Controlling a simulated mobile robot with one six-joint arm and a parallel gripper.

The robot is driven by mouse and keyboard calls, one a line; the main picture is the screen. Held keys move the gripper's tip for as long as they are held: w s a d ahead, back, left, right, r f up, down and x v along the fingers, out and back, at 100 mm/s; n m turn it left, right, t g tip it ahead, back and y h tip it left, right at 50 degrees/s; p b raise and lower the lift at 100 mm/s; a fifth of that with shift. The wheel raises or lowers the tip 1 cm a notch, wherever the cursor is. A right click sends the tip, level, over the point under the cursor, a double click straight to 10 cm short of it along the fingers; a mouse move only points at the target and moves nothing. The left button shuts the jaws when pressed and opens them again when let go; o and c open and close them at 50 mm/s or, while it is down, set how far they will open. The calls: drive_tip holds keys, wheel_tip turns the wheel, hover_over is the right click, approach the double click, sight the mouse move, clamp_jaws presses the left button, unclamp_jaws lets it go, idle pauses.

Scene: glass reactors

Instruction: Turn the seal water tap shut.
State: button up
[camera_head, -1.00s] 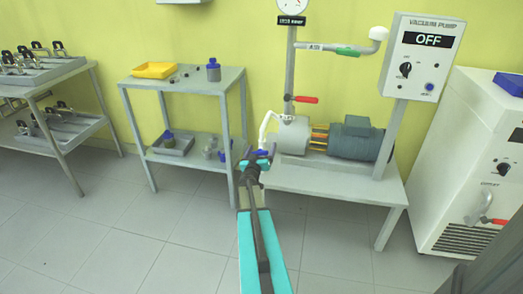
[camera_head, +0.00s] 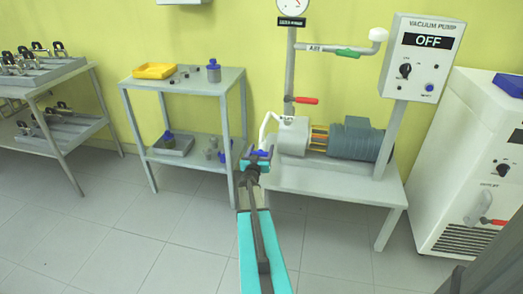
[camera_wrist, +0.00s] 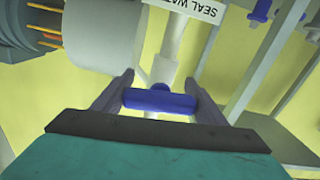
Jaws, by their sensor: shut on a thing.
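The seal water tap has a blue bar handle (camera_wrist: 158,101) on a pale pipe (camera_wrist: 166,66), below a label reading "SEAL WAT" (camera_wrist: 194,9) in the wrist view. My gripper (camera_wrist: 158,98) has one finger at each end of the blue handle and is shut on it. The handle lies crosswise to the pipe in the wrist view. In the head view my gripper (camera_head: 257,156) is at the left of the pump, with a bit of the blue handle (camera_head: 260,153) showing at its fingertips. The valve body under the handle is mostly hidden.
The vacuum pump motor (camera_head: 355,139) sits on a grey bench (camera_head: 330,181) right of my gripper. A red-handled valve (camera_head: 306,100) and a green-handled valve (camera_head: 348,53) are on the pipes above. A grey shelf cart (camera_head: 185,84) stands close on the left.

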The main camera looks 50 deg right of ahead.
drive_tip(key=shift+m, duration=0.7)
drive_tip(key=o, duration=1.1)
drive_tip(key=shift+c, duration=0.2)
drive_tip(key=shift+a, duration=0.1)
drive_tip(key=p+v, duration=0.1)
drive_tip(key=v, duration=1.2)
drive_tip(key=shift+s+a, duration=0.15)
drive_tip(key=shift+a, duration=0.15)
